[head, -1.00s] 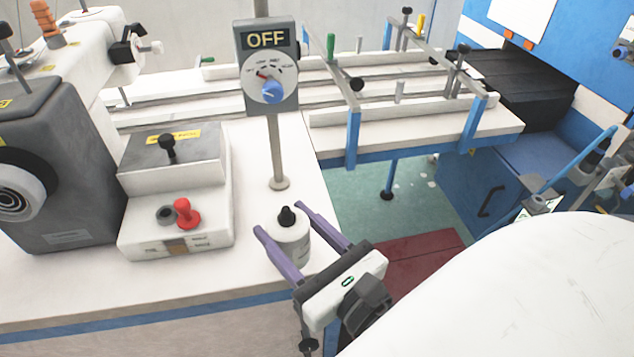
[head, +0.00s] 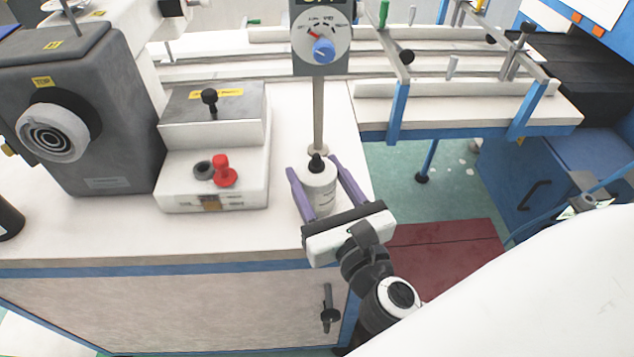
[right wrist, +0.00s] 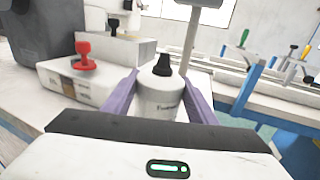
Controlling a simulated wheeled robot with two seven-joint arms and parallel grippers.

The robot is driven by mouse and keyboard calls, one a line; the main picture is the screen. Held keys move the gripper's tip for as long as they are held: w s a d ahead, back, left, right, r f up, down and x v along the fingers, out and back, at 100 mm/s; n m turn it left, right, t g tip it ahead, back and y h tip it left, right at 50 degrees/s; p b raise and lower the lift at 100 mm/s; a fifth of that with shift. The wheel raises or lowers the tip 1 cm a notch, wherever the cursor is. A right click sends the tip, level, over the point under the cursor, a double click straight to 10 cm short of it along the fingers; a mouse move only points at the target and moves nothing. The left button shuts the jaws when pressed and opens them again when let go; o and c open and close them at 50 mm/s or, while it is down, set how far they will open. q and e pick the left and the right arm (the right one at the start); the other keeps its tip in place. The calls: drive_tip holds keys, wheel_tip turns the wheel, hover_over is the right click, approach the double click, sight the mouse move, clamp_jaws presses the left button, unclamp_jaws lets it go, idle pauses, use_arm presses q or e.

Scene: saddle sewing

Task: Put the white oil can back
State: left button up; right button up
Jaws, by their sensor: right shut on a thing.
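The white oil can (head: 319,192) has a black nozzle and stands upright at the right front part of the white worktop (head: 120,232). My right gripper (head: 322,178) has its two purple fingers on either side of the can and is shut on it. In the right wrist view the can (right wrist: 159,98) sits between the purple fingers (right wrist: 160,92), with dark lettering on its side. I cannot tell whether the can's base touches the worktop. My left gripper is not in view.
A white control box (head: 213,185) with a red knob stands left of the can. A post (head: 319,115) carrying a dial panel (head: 322,45) rises just behind it. A grey machine (head: 75,120) is at the left. The worktop's front edge is close to the can.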

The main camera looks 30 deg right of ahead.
drive_tip(key=shift+f, duration=0.4)
drive_tip(key=shift+f, duration=0.1)
drive_tip(key=o, duration=1.3)
